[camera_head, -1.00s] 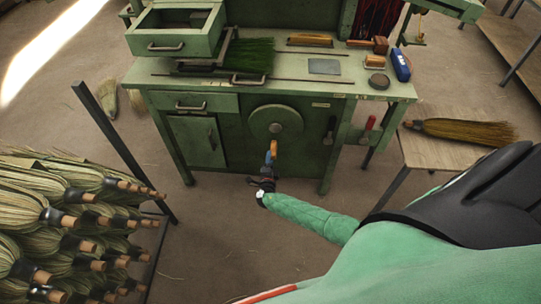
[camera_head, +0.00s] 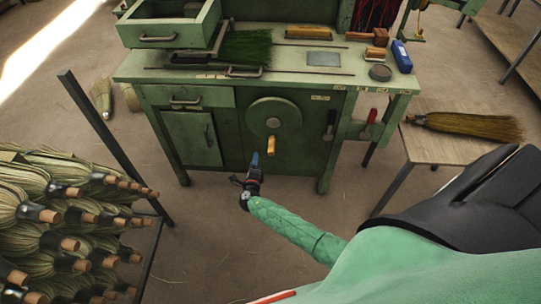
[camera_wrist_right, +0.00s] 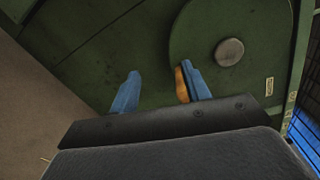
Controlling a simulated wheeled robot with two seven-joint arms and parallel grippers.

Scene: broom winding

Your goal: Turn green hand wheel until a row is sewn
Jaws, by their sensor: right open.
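The green hand wheel (camera_head: 274,118) is on the front of the green machine bench, with a grey hub and a yellow-orange handle (camera_head: 271,145) at its lower edge. My right gripper (camera_head: 255,160) is open, below and slightly left of the handle in the head view. In the right wrist view the wheel (camera_wrist_right: 262,30) fills the upper right. Two blue fingers of the right gripper (camera_wrist_right: 160,92) stand apart there, and the handle (camera_wrist_right: 182,84) shows beside the right finger, partly hidden by it. I cannot tell whether they touch. My left gripper is not in view.
A rack of brooms (camera_head: 60,215) fills the lower left, with a dark post (camera_head: 110,140) beside it. A wooden table (camera_head: 430,148) with a broom (camera_head: 470,125) stands at the right. Green bristles (camera_head: 247,48) lie on the bench top. Floor before the bench is clear.

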